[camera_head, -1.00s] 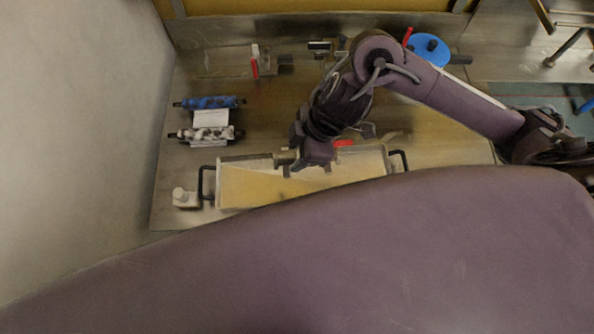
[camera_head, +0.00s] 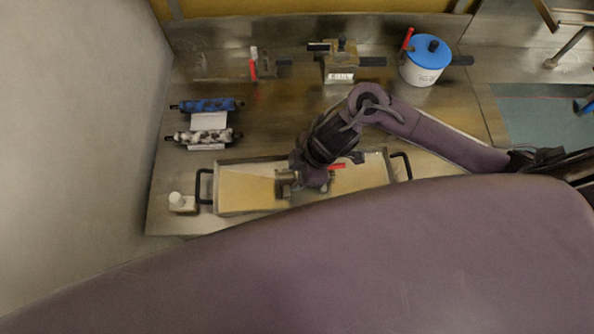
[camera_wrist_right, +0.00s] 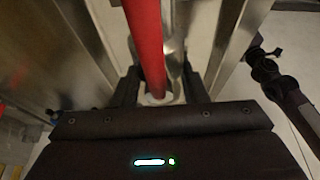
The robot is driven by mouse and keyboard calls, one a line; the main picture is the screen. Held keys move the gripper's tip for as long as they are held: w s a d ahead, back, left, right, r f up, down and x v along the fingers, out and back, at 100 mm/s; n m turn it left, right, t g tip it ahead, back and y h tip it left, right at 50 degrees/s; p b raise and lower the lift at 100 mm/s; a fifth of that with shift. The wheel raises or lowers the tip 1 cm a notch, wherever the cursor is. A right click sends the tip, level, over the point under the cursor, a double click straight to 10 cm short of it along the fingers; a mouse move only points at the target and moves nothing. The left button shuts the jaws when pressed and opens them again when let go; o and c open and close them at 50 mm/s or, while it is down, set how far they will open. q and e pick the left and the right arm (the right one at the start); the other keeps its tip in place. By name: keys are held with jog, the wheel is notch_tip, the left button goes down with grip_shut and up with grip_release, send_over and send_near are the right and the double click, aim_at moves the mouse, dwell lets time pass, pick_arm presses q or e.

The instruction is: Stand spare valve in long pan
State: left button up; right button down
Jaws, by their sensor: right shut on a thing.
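The long pan (camera_head: 232,205) is a shallow rectangular tray with a pale yellow inside and a black handle at each end. My right gripper (camera_head: 308,182) is over the pan's middle, shut on the spare valve. The valve's metal body (camera_head: 286,178) shows left of the gripper and its red lever (camera_head: 337,166) to the right. In the right wrist view the red lever (camera_wrist_right: 146,40) runs up between the fingers (camera_wrist_right: 160,92). Whether the valve touches the pan floor is hidden. My left gripper is out of view.
A small white-capped block (camera_head: 180,203) sits left of the pan. Blue (camera_head: 210,104) and mottled (camera_head: 205,137) rollers lie behind it. At the back are a red-handled fitting (camera_head: 253,66), a labelled metal block (camera_head: 340,66) and a blue-lidded pot (camera_head: 425,62).

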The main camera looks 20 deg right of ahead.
jog(key=c, duration=0.8)
grip_release()
jog(key=shift+f, duration=0.15)
jog(key=shift+c, duration=0.2)
jog(key=shift+r, duration=0.3)
jog(key=v, duration=1.1)
jog(key=shift+d+r, duration=0.1)
jog(key=shift+d, duration=0.1)
jog(key=shift+s+r, duration=0.1)
jog(key=shift+r, duration=0.15)
